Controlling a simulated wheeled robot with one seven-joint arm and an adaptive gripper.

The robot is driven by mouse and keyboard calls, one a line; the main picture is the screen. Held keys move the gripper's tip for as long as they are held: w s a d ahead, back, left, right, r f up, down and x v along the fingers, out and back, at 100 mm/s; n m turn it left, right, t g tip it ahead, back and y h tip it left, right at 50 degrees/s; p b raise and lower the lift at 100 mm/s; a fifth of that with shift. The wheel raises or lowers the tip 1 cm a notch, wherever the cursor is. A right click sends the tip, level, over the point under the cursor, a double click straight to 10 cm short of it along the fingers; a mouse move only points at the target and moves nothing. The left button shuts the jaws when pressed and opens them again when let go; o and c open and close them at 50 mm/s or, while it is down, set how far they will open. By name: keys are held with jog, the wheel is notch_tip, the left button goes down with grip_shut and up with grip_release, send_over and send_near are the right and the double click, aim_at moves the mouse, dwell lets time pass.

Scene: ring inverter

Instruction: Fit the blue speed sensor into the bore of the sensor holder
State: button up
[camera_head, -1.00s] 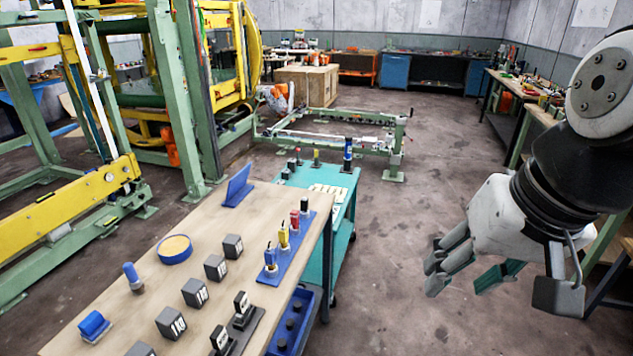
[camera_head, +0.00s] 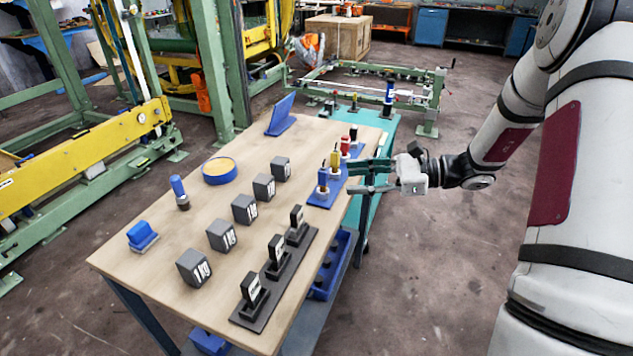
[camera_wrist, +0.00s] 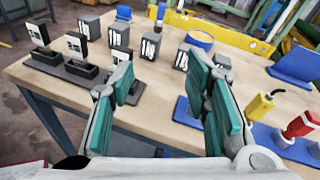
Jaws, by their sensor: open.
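The blue speed sensor (camera_head: 323,183) stands upright at the near end of a blue rack (camera_head: 318,203), beside yellow and red sensors. My gripper (camera_head: 354,179) is open and empty, to the right of the rack at the table's right edge. In the wrist view, my gripper's (camera_wrist: 163,98) teal fingers are spread wide. There the rack's end (camera_wrist: 183,112) shows between them; the blue sensor is not seen, probably behind the right finger. Black upright blocks (camera_head: 276,256) stand on a dark base plate near the front edge; I cannot tell whether one is the sensor holder, and no bore is visible.
Several dark grey cubes (camera_head: 245,209) stand in a row mid-table. A round blue dish (camera_head: 219,171), a blue-topped cylinder (camera_head: 179,192), a blue block (camera_head: 141,235) and a tilted blue panel (camera_head: 281,117) are also there. The yellow (camera_wrist: 260,106) and red (camera_wrist: 302,124) sensors lie close beside my right finger.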

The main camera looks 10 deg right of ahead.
aim_at(328, 174)
jog(key=w+d+f+m+t+b, duration=0.2)
jog(key=w+d+f+m+t, duration=0.25)
jog(key=d+f, duration=0.2)
jog(key=shift+m, duration=0.25)
jog(key=p+x, duration=0.1)
jog(key=x, duration=0.7)
jog(key=shift+f, duration=0.15)
jog(key=shift+r+x, duration=0.2)
jog(key=shift+x, duration=2.7)
jog(key=shift+s, duration=0.1)
grip_shut()
